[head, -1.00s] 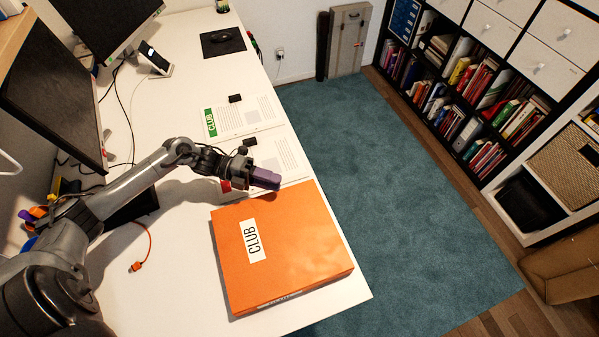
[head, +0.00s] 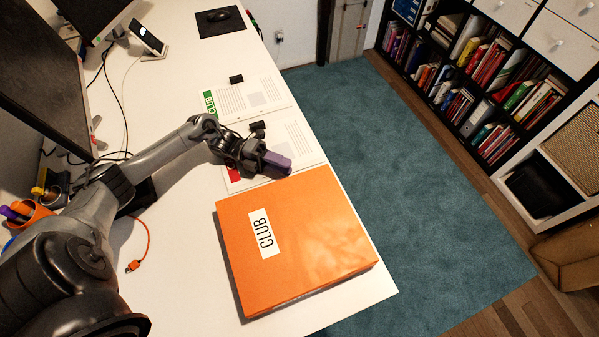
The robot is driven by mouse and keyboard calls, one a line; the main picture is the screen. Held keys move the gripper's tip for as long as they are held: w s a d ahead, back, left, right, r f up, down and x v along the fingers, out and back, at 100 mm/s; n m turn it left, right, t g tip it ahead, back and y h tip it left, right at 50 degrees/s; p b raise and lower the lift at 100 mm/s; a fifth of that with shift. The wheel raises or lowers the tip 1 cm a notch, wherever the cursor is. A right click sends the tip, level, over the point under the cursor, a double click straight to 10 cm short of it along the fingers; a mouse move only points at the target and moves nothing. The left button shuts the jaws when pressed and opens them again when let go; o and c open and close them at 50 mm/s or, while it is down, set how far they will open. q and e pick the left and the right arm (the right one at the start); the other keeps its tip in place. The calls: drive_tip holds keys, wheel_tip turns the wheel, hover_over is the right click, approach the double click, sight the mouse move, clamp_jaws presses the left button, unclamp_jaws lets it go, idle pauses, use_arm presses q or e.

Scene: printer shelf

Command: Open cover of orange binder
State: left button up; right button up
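The orange binder (head: 310,245) lies flat on the white desk near its front right edge. Its cover is closed, and a white "CLUB" label (head: 263,234) shows on it. My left gripper (head: 281,163) is beyond the binder's far edge, over the printed papers, and appears apart from the binder. Its purple fingers look close together, but whether they are open or shut is unclear from here. My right gripper is not in view.
Printed papers, one with a green "CLUB" strip (head: 209,104), lie behind the binder with small black objects (head: 236,79) on them. An orange cable (head: 135,264) lies to the left. Monitors and a phone (head: 148,38) stand farther back. Bare desk (head: 190,240) lies left of the binder.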

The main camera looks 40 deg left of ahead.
use_arm(q)
drive_tip(key=x, duration=0.5)
drive_tip(key=shift+w+d+r, duration=0.1)
drive_tip(key=shift+w+d, duration=0.05)
drive_tip(key=shift+d, duration=0.15)
drive_tip(key=shift+c, duration=0.4)
clamp_jaws()
idle(0.8)
